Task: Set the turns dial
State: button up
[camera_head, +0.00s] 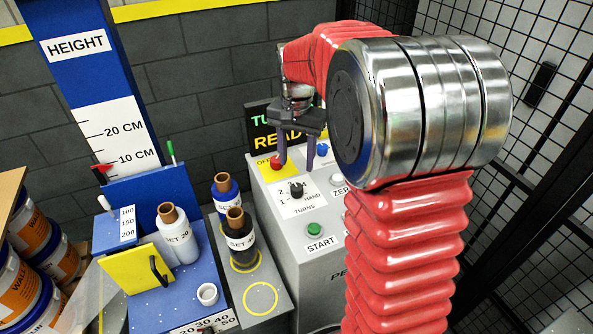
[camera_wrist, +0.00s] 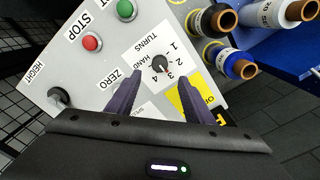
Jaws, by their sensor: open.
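The turns dial (camera_head: 297,191) is a dark round knob on a white plate marked TURNS and HAND, on the slanted top of the grey control panel. My gripper (camera_head: 297,160) is open and empty above the panel, fingers pointing down. In the wrist view its fingertips (camera_wrist: 162,76) frame the dial on both sides, apart from it.
The panel also carries a green START button (camera_head: 315,230), a red button on yellow (camera_head: 278,163), a red STOP button (camera_wrist: 91,43) and a HEIGHT knob (camera_wrist: 59,96). Film rolls (camera_head: 238,232) stand left of the panel. A mesh fence (camera_head: 545,150) is at right.

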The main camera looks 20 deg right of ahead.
notch_tip(320, 180, up, 5)
jog(key=shift+f, duration=0.1)
dwell(0.7)
jog(key=s+a+n+t, duration=0.2)
jog(key=s+a+n, duration=0.2)
jog(key=s, duration=0.7)
jog(key=s+a+r+n+t, duration=0.1)
jog(key=s+a+n+t, duration=0.2)
jog(key=s, duration=0.9)
jog(key=shift+a+n+t, duration=0.3)
jog(key=shift+a+n, duration=0.7)
jog(key=shift+a, duration=0.75)
